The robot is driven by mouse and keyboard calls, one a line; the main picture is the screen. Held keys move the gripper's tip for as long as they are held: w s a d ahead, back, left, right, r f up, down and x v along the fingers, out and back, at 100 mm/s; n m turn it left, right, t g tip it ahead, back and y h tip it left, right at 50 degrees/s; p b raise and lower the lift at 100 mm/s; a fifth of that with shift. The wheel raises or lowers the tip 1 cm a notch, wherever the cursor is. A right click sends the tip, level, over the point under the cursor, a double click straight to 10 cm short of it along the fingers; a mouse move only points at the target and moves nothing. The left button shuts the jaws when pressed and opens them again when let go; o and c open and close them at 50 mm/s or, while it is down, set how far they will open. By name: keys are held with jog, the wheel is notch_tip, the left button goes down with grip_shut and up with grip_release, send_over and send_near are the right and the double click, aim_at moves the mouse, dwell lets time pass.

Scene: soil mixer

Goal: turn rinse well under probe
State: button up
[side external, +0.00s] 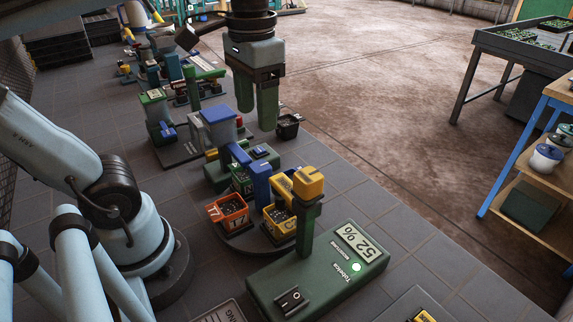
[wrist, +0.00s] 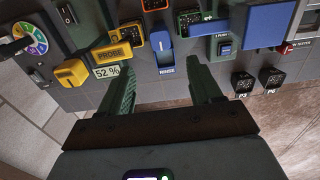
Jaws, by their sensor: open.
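The probe meter is a green base (side external: 318,270) showing 52 % with a lit green button. Its post carries a yellow head (side external: 308,182), also in the wrist view (wrist: 71,73) beside the PROBE plate (wrist: 112,53). A dark round turntable (side external: 240,246) carries an orange pot (side external: 233,208) and a yellow pot (side external: 283,220); the yellow pot appears nearest the probe. The blue rinse well (wrist: 162,42), labelled RINSE, lies in the wrist view right of the probe plate. My gripper (side external: 256,108) is open and empty, above and behind the turntable; its fingers (wrist: 163,88) point toward the wells.
A small black pot (side external: 287,127) stands on the floor side, near the fingers. Grey and green devices with blue parts (side external: 217,130) stand behind the turntable. A metal table (side external: 500,45) and wooden shelf (side external: 540,185) are at right. Brown floor between is clear.

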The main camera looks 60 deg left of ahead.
aim_at(260, 166)
notch_tip(260, 166, down, 12)
jog(key=shift+r, duration=0.2)
dwell(0.4)
grip_shut()
dwell(0.3)
